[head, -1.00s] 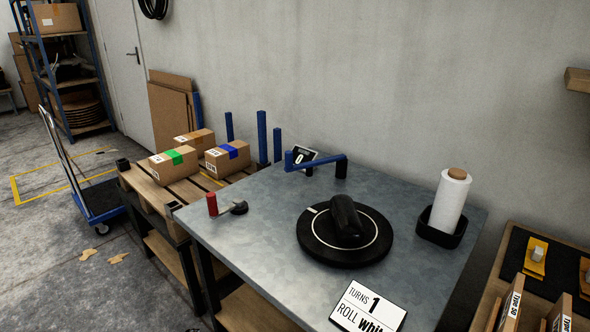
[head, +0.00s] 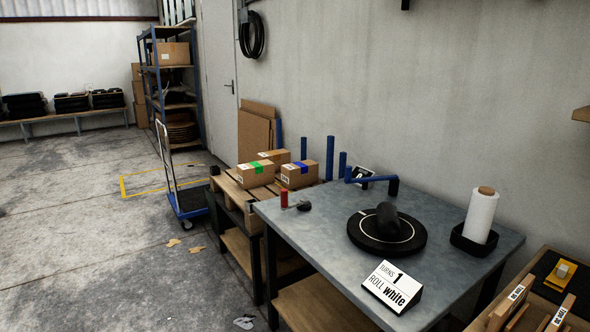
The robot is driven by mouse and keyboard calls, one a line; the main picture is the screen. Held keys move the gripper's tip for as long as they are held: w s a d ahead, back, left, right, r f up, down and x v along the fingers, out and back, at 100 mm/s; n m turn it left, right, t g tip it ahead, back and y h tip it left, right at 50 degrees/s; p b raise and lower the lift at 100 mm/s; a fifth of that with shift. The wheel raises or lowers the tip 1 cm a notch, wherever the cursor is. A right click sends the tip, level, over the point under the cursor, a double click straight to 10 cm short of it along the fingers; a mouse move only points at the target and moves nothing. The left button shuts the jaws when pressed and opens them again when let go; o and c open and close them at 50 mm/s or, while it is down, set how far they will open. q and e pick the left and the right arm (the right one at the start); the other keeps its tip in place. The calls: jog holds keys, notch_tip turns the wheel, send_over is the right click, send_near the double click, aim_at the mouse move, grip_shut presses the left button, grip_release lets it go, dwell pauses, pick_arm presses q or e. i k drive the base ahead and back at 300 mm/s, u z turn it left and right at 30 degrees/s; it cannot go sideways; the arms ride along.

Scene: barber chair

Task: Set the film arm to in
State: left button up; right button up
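The blue film arm (head: 372,179) stands near the back edge of the grey metal table (head: 325,222). It is a horizontal blue bar with a dark post at its right end. A small dark counter or dial (head: 363,172) sits just behind it, partly hidden. In front of the arm is a round black turntable (head: 361,233) with a white ring line and a dark rounded object (head: 387,212) on it. Neither of my grippers is in view, so nothing is seen touching the arm.
A white film roll (head: 481,218) stands in a black tray at the table's right. A red-handled piece (head: 284,200) and a sign (head: 392,286) reading "TURNS 1 ROLL white" are on the table. Open floor (head: 90,235) lies farther left.

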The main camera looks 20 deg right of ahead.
aim_at(348, 179)
jog(key=u, duration=0.45)
jog(key=i, duration=1.8)
jog(key=z, duration=1)
